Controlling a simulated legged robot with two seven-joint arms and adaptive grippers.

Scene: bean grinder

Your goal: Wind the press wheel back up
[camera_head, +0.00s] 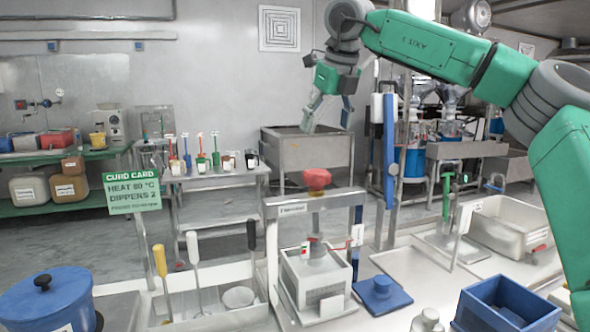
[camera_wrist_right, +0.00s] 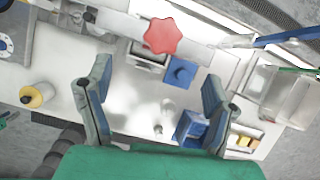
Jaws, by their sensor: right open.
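The red press wheel (camera_head: 316,179) sits on top of the press frame (camera_head: 290,209), above its crossbar. In the right wrist view the wheel (camera_wrist_right: 162,36) is a lobed red knob, seen from above. Under the crossbar a white box (camera_head: 318,277) stands between the posts, with a grey part in its top. My right gripper (camera_head: 328,113) is open and empty, above the wheel in the head view and clear of it. In the right wrist view its two fingers (camera_wrist_right: 155,85) are spread, with the wheel beyond them. My left gripper is not in view.
A blue block on a plate (camera_head: 381,290) lies right of the press. An open blue bin (camera_head: 507,308) and white bottles (camera_head: 428,320) are at the front right. A blue lidded pot (camera_head: 47,297) stands front left. Upright-handled tools (camera_head: 193,250) stand left of the press.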

